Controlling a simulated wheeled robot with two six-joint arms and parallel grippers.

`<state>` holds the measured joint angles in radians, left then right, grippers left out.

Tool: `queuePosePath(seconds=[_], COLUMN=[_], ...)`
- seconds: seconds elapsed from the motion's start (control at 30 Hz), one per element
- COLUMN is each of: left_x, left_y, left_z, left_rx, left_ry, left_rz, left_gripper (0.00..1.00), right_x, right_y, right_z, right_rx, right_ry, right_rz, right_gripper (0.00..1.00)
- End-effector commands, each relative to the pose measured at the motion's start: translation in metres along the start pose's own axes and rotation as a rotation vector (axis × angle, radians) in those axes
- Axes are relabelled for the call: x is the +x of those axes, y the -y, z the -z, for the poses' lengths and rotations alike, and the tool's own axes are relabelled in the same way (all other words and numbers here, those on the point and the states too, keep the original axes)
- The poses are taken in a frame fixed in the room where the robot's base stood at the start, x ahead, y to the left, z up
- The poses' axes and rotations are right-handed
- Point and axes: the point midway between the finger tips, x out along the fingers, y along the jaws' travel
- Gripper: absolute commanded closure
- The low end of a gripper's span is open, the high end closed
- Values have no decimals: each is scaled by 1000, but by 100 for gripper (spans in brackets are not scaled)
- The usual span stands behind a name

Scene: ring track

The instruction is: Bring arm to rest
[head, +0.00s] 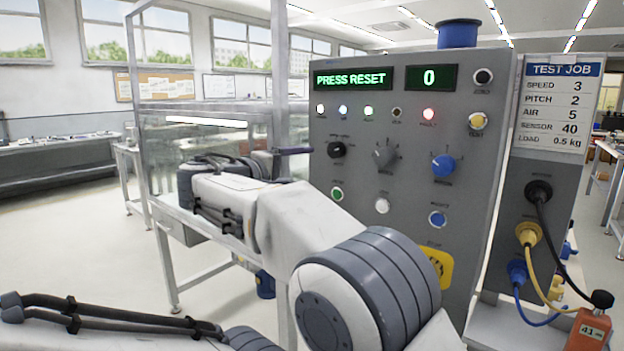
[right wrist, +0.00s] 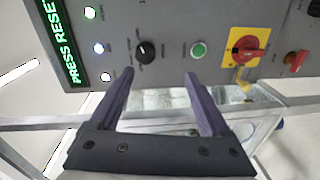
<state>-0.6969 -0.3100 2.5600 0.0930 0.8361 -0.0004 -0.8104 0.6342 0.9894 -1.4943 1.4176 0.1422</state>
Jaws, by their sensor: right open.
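My right arm comes up from the bottom right of the head view and reaches left across the front of the grey control panel (head: 405,130). One purple-grey finger of my right gripper (head: 292,151) shows beside the panel's left edge. In the right wrist view the right gripper (right wrist: 159,73) is open, with nothing between its fingers. The panel's black knob (right wrist: 146,50) and green button (right wrist: 198,50) lie beyond the fingertips. Part of my left arm shows at the lower left of the head view; its gripper is out of view.
The panel's display (head: 350,78) reads PRESS RESET, and a second one (head: 430,78) reads 0. A clear-walled enclosure (head: 215,135) stands left of the panel. A test job card (head: 558,105), cables and an orange meter (head: 590,328) are at right. Open floor (head: 80,220) lies at left.

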Motion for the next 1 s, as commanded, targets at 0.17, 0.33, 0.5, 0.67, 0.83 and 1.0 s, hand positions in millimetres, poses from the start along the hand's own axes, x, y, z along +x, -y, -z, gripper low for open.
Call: queuePosePath(seconds=[0.17, 0.33, 0.5, 0.67, 0.83, 1.0], left_x=[0, 0, 0, 0, 0, -14], left_y=[0, 0, 0, 0, 0, -1], left_z=[0, 0, 0, 0, 0, 0], left_rx=[0, 0, 0, 0, 0, 0], left_ry=[0, 0, 0, 0, 0, 1], left_rz=[0, 0, 0, 0, 0, 0], left_gripper=[6, 6, 6, 6, 6, 6], right_x=[-8, -45, -106, -162, -208, -242], right_y=[59, 132, 196, 239, 269, 275], right_z=[-47, -119, -202, -267, -318, -349], right_rx=[-69, -93, -48, 41, 145, 241], right_ry=[-19, -10, 42, 115, 196, 268], right_rz=[309, 665, 1001, 1243, 1416, 1527], right_gripper=[19, 19, 19, 19, 19, 19])
